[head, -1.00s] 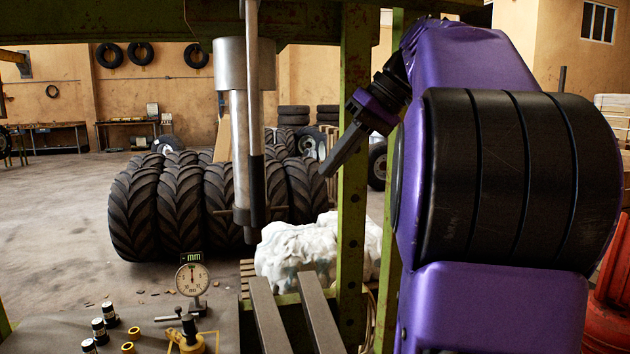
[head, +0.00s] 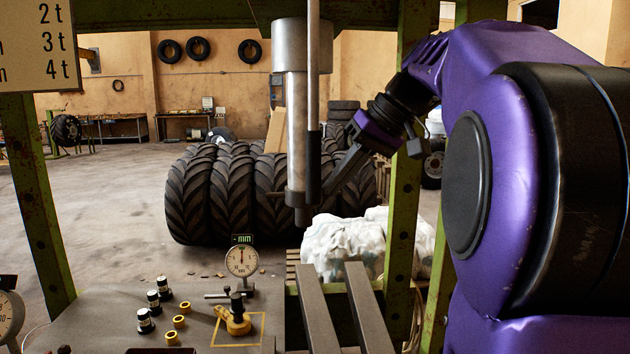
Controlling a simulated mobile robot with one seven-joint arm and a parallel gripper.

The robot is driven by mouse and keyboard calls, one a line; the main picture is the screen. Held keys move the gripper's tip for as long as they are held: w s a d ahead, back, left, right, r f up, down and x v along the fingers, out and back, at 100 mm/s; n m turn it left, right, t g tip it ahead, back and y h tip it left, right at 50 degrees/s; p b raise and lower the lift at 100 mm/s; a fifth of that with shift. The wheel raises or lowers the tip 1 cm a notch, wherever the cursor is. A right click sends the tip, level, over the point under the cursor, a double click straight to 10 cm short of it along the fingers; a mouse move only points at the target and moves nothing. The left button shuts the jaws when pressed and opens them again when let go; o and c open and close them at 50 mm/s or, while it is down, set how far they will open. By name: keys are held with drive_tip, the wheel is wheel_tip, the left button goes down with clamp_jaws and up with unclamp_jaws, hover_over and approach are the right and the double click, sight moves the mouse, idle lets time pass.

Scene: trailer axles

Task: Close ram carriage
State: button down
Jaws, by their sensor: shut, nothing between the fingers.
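The ram (head: 297,130) is a steel cylinder with a narrower lower part, hanging from the green top beam of the press frame (head: 403,190). My gripper (head: 332,190) is shut and empty. Its dark fingers point down and left, with their tips by the lower end of the ram and the rod. Whether they touch either one I cannot tell. Two grey bars (head: 318,318) lie below the ram.
A grey bench (head: 105,315) at lower left holds a dial gauge (head: 241,262), a yellow tool (head: 235,318), several black-and-white cylinders (head: 153,301) and brass rings (head: 179,321). Big tyres (head: 230,195) and a white wrapped bundle (head: 343,245) stand behind the frame.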

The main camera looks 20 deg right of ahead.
drive_tip(key=w+a+p, duration=0.1)
drive_tip(key=w+a, duration=0.1)
drive_tip(key=a, duration=0.8)
drive_tip(key=w+a+p, duration=0.2)
drive_tip(key=w+a, duration=0.1)
drive_tip(key=a, duration=0.7)
drive_tip(key=shift+w+a, duration=0.15)
drive_tip(key=shift+w, duration=0.15)
drive_tip(key=shift+r, duration=0.15)
